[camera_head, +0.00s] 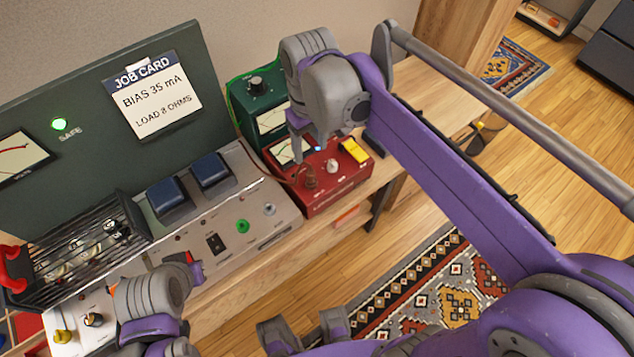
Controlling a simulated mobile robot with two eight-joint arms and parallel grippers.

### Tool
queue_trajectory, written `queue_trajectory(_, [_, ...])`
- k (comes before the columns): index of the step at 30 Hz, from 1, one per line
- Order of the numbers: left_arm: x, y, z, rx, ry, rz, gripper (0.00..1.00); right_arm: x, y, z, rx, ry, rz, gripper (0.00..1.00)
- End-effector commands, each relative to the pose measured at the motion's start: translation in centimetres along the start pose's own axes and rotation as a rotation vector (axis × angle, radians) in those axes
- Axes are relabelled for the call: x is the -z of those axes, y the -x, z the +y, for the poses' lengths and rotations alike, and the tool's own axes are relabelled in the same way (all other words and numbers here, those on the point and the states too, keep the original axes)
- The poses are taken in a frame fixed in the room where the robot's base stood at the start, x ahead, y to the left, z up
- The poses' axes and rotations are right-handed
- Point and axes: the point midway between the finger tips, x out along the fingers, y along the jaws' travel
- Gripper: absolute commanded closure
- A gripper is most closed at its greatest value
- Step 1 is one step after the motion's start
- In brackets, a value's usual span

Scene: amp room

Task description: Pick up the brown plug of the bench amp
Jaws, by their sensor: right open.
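A small brown plug (310,178) shows at the front left of the red box (340,190), with a thin lead running off to its left. I cannot tell how firmly it sits there. My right gripper (308,147) is open, pointing down above the back left of the red box, just behind the brown plug. Nothing shows between its fingers. My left gripper (152,300) is low at the left, over the front of the bench; its jaws are not clear.
The grey amp chassis (285,215) with blue transformers and a tube cage (70,250) fills the left of the bench. A green meter box (255,105) stands behind the red box. A job card (152,95) hangs on the dark panel. Bare wood (430,95) lies right.

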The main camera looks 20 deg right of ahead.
Motion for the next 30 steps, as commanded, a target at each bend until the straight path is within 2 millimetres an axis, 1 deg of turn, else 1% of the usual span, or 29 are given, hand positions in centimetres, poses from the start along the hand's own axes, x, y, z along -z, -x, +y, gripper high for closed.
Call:
queue_trajectory(2, [-0.1,-0.1,0.0,0.000,0.000,-0.001,1.00,0.6,-0.1,-0.2,0.003,0.012,-0.015,0.38])
queue_trajectory(4, [-0.1,-0.2,0.0,0.000,0.000,-0.001,1.00,0.7,-0.6,-0.2,0.004,0.015,-0.020,0.38])
queue_trajectory(9, [-0.3,-0.4,0.0,0.000,0.000,-0.002,1.00,0.6,-3.4,-0.2,0.004,0.015,-0.020,0.38])
queue_trajectory(12, [-0.4,-0.5,0.0,0.000,0.000,-0.003,1.00,0.6,-4.7,-0.2,0.004,0.014,-0.020,0.38])
queue_trajectory(17, [-0.4,-0.5,0.0,0.000,0.000,-0.003,1.00,0.5,-5.8,-0.2,0.004,0.014,-0.019,0.38])
queue_trajectory(20, [-0.4,-0.5,0.0,0.000,0.000,-0.003,1.00,0.5,-7.0,-0.1,0.004,0.014,-0.019,0.38])
queue_trajectory(25, [-0.5,-0.7,0.0,0.000,0.000,-0.004,1.00,0.4,-9.6,-0.1,0.004,0.014,-0.019,0.38])
queue_trajectory(27, [-0.6,-0.7,0.0,0.000,0.000,-0.004,1.00,0.4,-10.3,-0.1,0.004,0.014,-0.019,0.38])
queue_trajectory(30, [-0.6,-0.7,0.0,0.000,0.000,-0.004,1.00,0.4,-10.7,-0.1,0.004,0.014,-0.018,0.38])
